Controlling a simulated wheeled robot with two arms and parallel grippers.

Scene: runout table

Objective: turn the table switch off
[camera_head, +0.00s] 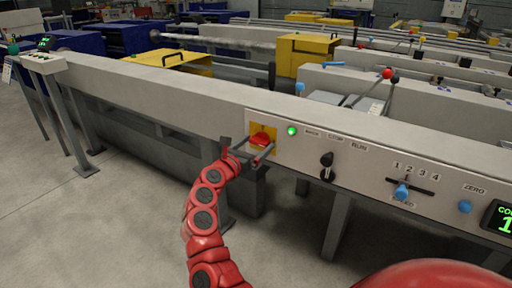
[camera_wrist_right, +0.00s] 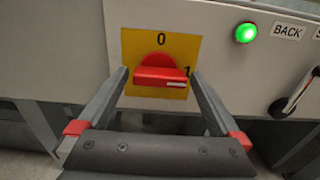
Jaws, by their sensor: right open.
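The table switch (camera_head: 261,138) is a red rotary knob on a yellow plate, set in the front panel of the grey runout table (camera_head: 215,105). In the right wrist view the knob (camera_wrist_right: 160,72) lies with its handle level, its white mark pointing right at the 1; a 0 is printed above it. My right gripper (camera_head: 258,148) is open in front of the switch. In the wrist view its two fingers stand on either side of the knob, with a gap on each side. Whether the fingertips touch the plate I cannot tell. My left gripper is not in view.
Right of the switch, a green lamp (camera_head: 292,131) is lit. Further right on the panel are a black selector (camera_head: 327,160), a blue slider (camera_head: 401,192), a blue knob (camera_head: 464,206) and a green display (camera_head: 499,217). The floor at left is clear.

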